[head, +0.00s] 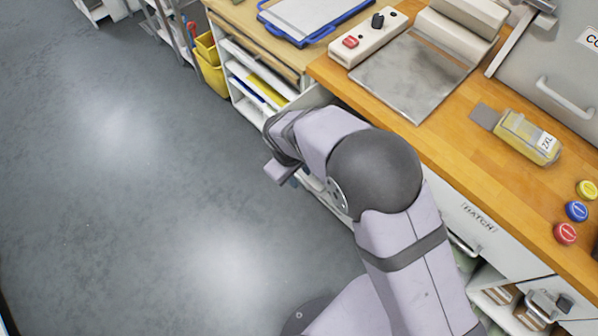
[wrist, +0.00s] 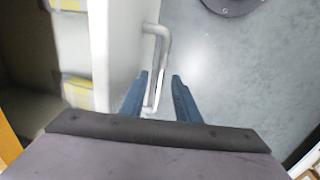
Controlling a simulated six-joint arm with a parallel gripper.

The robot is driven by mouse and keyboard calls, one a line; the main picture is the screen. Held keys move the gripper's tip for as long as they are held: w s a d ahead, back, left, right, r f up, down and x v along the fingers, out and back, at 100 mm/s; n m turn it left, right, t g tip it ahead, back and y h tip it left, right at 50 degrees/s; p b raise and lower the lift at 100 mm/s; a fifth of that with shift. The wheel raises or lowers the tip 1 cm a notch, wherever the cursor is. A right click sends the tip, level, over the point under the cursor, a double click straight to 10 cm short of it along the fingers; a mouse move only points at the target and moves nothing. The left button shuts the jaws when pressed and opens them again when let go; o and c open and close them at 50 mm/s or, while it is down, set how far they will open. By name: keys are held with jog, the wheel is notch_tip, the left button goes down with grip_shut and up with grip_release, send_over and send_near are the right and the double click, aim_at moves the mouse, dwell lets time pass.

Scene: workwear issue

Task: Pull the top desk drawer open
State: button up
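The top drawer's pale front panel (wrist: 120,50) runs down the wrist view, with a bent grey bar handle (wrist: 162,45) on its outer side. Left of the panel I see into a dark interior holding white items with yellow bands (wrist: 77,92), so the drawer appears partly out. My gripper (wrist: 160,75) has its two blue fingers apart, with the lower part of the handle between them. There is a gap to the right finger; contact with the left finger cannot be told. In the head view my arm hides the handle and most of the drawer.
The wooden desk top (head: 470,150) carries a grey plate (head: 410,75), a control box with a red button (head: 370,40) and a yellow 2XL pack (head: 528,138). A HATCH panel (head: 480,220) is on the desk front. The grey floor (head: 150,200) before the desk is clear.

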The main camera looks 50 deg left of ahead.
grip_shut()
jog(key=s+b, duration=0.1)
jog(key=s, duration=1.2)
jog(key=shift+s, duration=0.25)
jog(key=shift+a, duration=0.1)
grip_release()
jog(key=shift+r, duration=0.15)
notch_tip(320, 180, up, 7)
jog(key=s+b, duration=0.1)
jog(key=shift+s+b, duration=0.15)
jog(key=shift+b, duration=0.2)
